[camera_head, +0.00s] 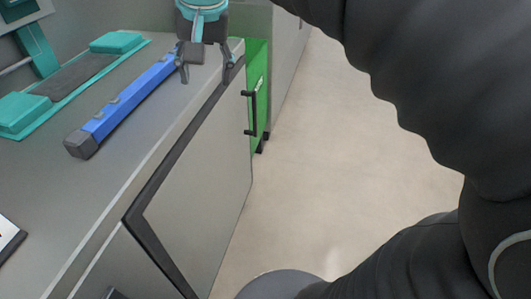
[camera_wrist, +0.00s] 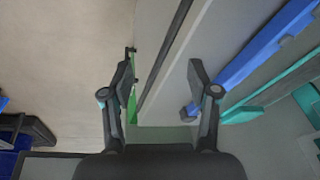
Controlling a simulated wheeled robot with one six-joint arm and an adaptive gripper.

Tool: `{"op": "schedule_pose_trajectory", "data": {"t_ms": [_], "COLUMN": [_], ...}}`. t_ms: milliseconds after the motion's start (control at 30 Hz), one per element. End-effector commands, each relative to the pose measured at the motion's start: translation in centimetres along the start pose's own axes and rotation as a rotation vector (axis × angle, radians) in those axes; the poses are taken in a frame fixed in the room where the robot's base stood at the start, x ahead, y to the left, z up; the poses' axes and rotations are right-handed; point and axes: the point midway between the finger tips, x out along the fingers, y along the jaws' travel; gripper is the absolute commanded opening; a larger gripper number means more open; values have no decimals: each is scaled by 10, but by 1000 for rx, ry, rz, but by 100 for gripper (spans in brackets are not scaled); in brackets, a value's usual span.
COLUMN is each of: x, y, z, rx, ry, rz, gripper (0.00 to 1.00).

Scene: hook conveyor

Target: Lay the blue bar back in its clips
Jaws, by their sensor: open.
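The blue bar (camera_head: 138,95) lies lengthwise on the grey counter, with a dark block at its near end and small grey pieces along its edge. My gripper (camera_head: 206,72) is open and empty over the counter's front edge, just right of the bar's far end, which it partly hides. In the wrist view the blue bar (camera_wrist: 262,45) runs at the upper right, outside my open fingers (camera_wrist: 163,75). I cannot tell whether the small grey pieces are the clips, or whether the bar rests in any.
A teal fixture (camera_head: 118,41) with a dark strip lies behind the bar. The counter (camera_head: 150,125) has bare room in front of the bar. A green panel (camera_head: 258,85) with a black handle stands beyond the counter's far end. The floor (camera_head: 330,150) at right is clear.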

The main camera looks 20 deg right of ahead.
Motion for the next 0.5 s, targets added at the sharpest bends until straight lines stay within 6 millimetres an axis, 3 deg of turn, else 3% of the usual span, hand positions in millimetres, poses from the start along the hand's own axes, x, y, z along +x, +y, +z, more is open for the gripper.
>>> {"op": "schedule_pose_trajectory", "data": {"t_ms": [33, 200, 400, 500], "x": [8, 44, 91, 108], "y": [17, 60, 98, 110], "z": [17, 66, 118, 135], "rx": [-25, -136, -249, -285], "ry": [23, 105, 188, 213], "rz": [-4, -13, -4, 3], "gripper": [60, 60, 60, 60]}}
